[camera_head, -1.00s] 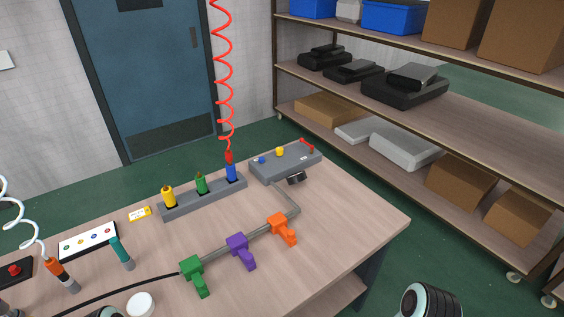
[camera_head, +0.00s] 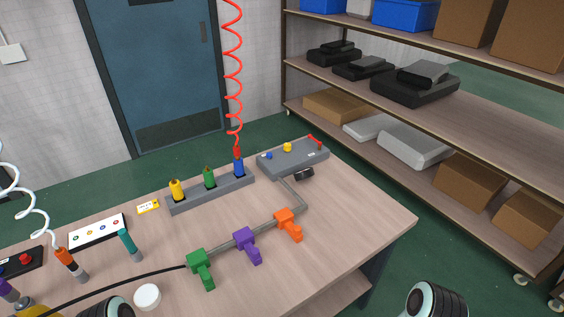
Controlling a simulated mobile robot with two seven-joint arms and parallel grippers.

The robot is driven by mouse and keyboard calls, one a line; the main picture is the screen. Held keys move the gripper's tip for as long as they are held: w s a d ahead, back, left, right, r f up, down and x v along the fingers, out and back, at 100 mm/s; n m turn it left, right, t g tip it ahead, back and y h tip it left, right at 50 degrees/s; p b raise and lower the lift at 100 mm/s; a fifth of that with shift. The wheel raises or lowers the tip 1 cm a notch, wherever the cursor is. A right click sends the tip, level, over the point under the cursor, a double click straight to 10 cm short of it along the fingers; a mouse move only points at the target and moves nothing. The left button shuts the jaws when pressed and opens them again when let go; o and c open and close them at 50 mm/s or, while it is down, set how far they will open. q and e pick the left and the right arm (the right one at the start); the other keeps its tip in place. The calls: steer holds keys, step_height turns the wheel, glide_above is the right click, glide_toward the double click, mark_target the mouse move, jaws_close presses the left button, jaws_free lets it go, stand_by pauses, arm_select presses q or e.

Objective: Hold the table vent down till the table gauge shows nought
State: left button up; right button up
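A grey box (camera_head: 275,165) stands at the table's far right corner. On its top are a blue knob (camera_head: 268,156), a yellow knob (camera_head: 287,147) and a red lever (camera_head: 315,141). A small black fitting (camera_head: 303,174) sits at its front side; a dial face on it cannot be read. I cannot tell which part is the vent. A round white-topped thing (camera_head: 147,296) lies near the front edge; no needle or marks can be made out on it. Dark rounded parts of my arms show at the bottom edge, left and right. Neither gripper's fingers are in view.
A grey pipe with green (camera_head: 201,268), purple (camera_head: 247,245) and orange (camera_head: 288,225) valves crosses the table (camera_head: 340,235). A rack (camera_head: 208,193) holds yellow, green and blue plugs. A red coiled hose (camera_head: 233,75) hangs above it. The table's right side is clear.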

jaws_close()
stand_by(1.9)
